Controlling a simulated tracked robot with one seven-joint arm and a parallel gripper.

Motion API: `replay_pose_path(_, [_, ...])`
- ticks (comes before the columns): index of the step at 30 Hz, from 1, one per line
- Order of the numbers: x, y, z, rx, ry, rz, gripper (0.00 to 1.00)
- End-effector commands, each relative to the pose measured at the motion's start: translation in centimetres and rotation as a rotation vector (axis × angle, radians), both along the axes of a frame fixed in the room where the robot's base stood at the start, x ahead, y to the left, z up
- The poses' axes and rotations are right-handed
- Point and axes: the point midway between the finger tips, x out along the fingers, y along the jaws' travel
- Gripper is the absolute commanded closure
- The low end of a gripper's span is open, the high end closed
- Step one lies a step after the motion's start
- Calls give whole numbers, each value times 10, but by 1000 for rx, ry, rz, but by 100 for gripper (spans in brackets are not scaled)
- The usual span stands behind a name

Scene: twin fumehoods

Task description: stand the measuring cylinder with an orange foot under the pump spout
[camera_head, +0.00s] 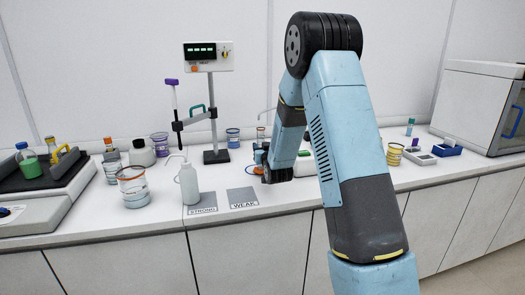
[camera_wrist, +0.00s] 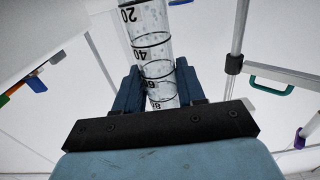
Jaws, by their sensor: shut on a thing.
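My gripper (camera_wrist: 160,88) is shut on a clear measuring cylinder (camera_wrist: 152,45) with black graduation rings and numbers, seen in the wrist view. The fingers are on both sides of its tube. Its foot is outside the wrist view. In the head view a small orange patch (camera_head: 258,170) shows beside the end of my arm, which may be the foot. My arm hides most of the gripper and cylinder there. A thin bent spout (camera_head: 266,111) shows behind my arm; the pump body is mostly hidden. I cannot tell how the cylinder stands relative to the spout.
A white wash bottle (camera_head: 188,185) and a beaker (camera_head: 133,188) stand to the left. Mats marked STRONG (camera_head: 201,202) and WEAK (camera_head: 242,196) lie at the front. A stirrer stand (camera_head: 213,130) rises behind. A yellow-banded beaker (camera_head: 394,154) and blue tray (camera_head: 447,149) are right.

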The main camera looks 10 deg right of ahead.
Motion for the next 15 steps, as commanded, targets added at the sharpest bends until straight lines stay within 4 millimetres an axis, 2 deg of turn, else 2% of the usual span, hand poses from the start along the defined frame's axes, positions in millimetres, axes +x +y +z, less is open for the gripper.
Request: replay_pose_path(15, [30, 0, 1, 0, -2, 0, 95])
